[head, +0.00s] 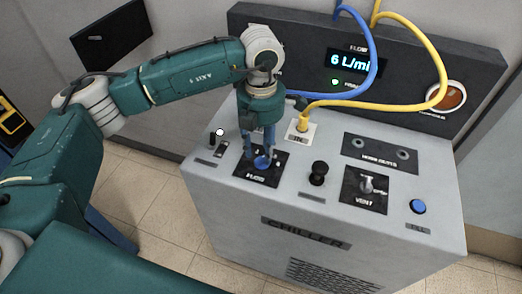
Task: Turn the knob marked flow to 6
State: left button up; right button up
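The blue flow knob (262,163) sits on a black plate labelled FLOW on the sloped top of the chiller (330,225). The display (352,64) under the word FLOW reads 6 L/min. My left gripper (262,155) points down over the knob, with its blue fingers on either side of it. Whether the fingers touch the knob is too small to tell. The knob's pointer and scale cannot be read. My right gripper is not in view.
A black knob (318,173) stands right of the flow plate. Farther right are the vent lever (371,184) and a blue button (418,206). Blue (372,75) and yellow (440,80) hoses arch behind. A toggle switch (214,138) is on the left.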

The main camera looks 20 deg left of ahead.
pick_arm(q)
notch_tip(320, 180, up, 10)
jog(key=shift+r, duration=0.2)
dwell(0.5)
